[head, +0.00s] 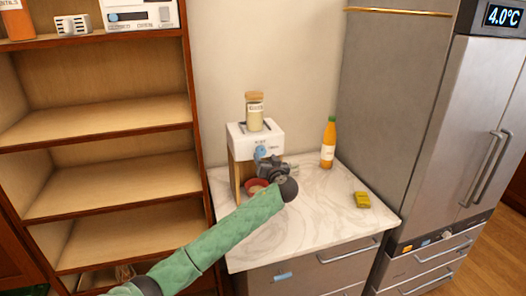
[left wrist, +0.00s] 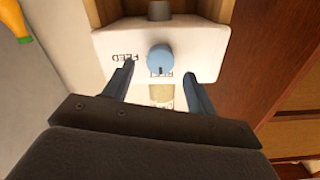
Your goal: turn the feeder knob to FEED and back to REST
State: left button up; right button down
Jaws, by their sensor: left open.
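The feeder is a white box (head: 262,137) on a wooden stand, with a corked jar (head: 255,112) on top. Its round blue knob (head: 260,152) is on the front. In the left wrist view the knob (left wrist: 160,57) has a dark pointer line toward the picture's bottom, at a partly legible label. The FEED label is upside down at the knob's left. My left gripper (head: 263,163) is open in front of the knob; in the left wrist view its fingers (left wrist: 159,70) are on either side, with gaps visible. I cannot tell how deep they reach. My right gripper is out of view.
A red bowl (head: 256,187) sits under the feeder, partly hidden by my arm. An orange bottle (head: 328,144) and a yellow sponge-like block (head: 362,200) are on the marble counter (head: 310,215). Wooden shelves (head: 110,122) stand left, a steel fridge (head: 400,120) right.

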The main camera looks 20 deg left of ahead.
aim_at(262, 153)
pick_arm(q)
jog(key=shift+p+x, duration=0.8)
jog(key=shift+x, duration=1.05)
jog(key=c, duration=1)
